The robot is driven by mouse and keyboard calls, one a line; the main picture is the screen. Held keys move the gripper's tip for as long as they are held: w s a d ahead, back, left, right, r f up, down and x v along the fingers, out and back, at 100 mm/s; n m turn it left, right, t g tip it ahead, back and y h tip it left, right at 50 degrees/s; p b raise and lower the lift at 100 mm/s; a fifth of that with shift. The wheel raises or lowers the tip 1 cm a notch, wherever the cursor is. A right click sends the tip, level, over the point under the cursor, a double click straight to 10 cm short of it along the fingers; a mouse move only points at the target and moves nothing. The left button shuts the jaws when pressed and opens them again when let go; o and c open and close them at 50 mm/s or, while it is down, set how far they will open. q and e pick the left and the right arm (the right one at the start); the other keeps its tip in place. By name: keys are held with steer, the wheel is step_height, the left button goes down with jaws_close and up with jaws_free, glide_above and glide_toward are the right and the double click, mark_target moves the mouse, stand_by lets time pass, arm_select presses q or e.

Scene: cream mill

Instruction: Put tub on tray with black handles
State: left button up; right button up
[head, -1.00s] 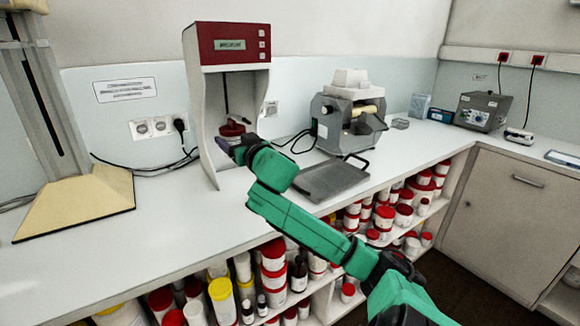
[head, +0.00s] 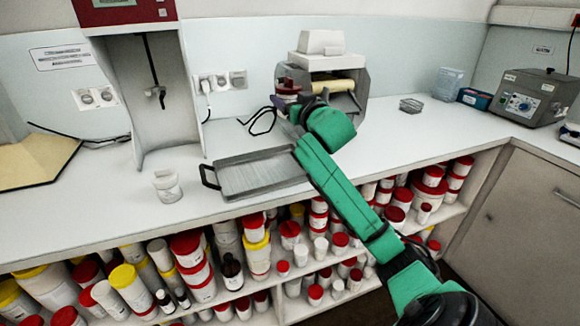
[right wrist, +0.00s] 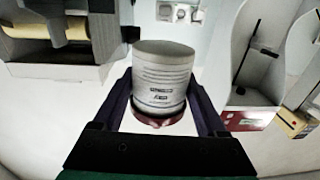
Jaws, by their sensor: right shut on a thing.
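The tub (head: 288,88) has a dark red lid in the head view. My right gripper (head: 291,103) is shut on it and holds it above the counter, in front of the mill. In the right wrist view the tub (right wrist: 162,75) shows a white labelled body and a red rim at the bottom of the picture, between my right gripper's dark fingers (right wrist: 160,92). The grey tray (head: 255,178) lies on the counter, left of and nearer than the gripper. Its black handle shows at the left end; my arm hides the right end. My left gripper is not in view.
A small white jar (head: 167,187) stands on the counter left of the tray. The red-topped stand mixer (head: 120,15) is behind it, and the mill (head: 320,65) stands behind my gripper. Shelves of tubs (head: 200,275) lie below the counter edge. The counter right of the mill is mostly clear.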

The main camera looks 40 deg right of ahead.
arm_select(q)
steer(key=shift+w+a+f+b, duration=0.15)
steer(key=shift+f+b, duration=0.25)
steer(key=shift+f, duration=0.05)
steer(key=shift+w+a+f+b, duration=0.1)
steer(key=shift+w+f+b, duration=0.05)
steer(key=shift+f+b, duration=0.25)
arm_select(e)
steer(key=f, duration=1.8)
steer(key=shift+w+a+f, duration=0.15)
steer(key=shift+a+f, duration=0.15)
steer(key=shift+a, duration=0.05)
steer(key=shift+f, duration=0.2)
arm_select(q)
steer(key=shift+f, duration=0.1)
arm_select(e)
steer(key=o, duration=1.4)
steer(key=shift+c, duration=0.2)
steer(key=shift+r, duration=0.1)
steer(key=shift+r, duration=0.1)
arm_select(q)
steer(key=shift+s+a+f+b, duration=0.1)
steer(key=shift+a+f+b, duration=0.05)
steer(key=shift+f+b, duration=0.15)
arm_select(e)
steer(key=v, duration=1.2)
